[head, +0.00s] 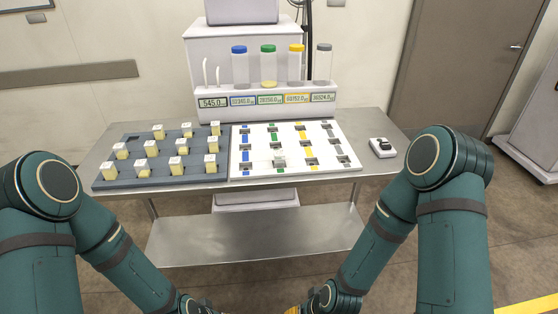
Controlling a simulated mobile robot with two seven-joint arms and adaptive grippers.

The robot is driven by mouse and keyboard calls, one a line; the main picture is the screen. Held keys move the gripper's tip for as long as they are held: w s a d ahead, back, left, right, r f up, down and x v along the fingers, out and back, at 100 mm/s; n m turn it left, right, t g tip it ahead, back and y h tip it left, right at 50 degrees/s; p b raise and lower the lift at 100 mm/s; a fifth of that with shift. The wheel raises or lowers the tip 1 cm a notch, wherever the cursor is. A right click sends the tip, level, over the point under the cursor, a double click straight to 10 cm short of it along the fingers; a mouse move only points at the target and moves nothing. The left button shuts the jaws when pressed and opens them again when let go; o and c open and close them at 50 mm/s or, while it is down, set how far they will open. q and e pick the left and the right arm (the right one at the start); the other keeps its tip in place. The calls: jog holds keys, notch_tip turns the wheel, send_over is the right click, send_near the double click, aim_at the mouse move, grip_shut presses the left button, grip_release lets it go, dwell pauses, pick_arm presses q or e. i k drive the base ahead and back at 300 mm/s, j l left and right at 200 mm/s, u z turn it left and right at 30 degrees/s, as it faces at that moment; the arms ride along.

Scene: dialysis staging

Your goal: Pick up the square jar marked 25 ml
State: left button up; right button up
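Several small square jars with white tops and yellowish contents, such as one at the front left (120,151) and one at the front right (210,163), stand in rows in a dark grey tray (160,183) on the left of the table. One more white-topped jar (279,158) sits on the white board (262,172) in its green column. The markings on the jars are too small to read, so I cannot tell which is the 25 ml one.
The steel table (386,153) has a lower shelf (250,240). Behind stands a white dispenser (270,103) with blue-, green-, yellow- and grey-capped cylinders and number displays. A small white and black device (381,147) lies at the right. The white board has several free slots.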

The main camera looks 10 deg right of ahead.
aim_at(279, 155)
jog(key=i+j, duration=0.35)
jog(key=i+j+z, duration=0.25)
jog(key=z, duration=0.15)
jog(key=i+j+z, duration=0.25)
jog(key=z, duration=0.15)
jog(key=j, duration=0.1)
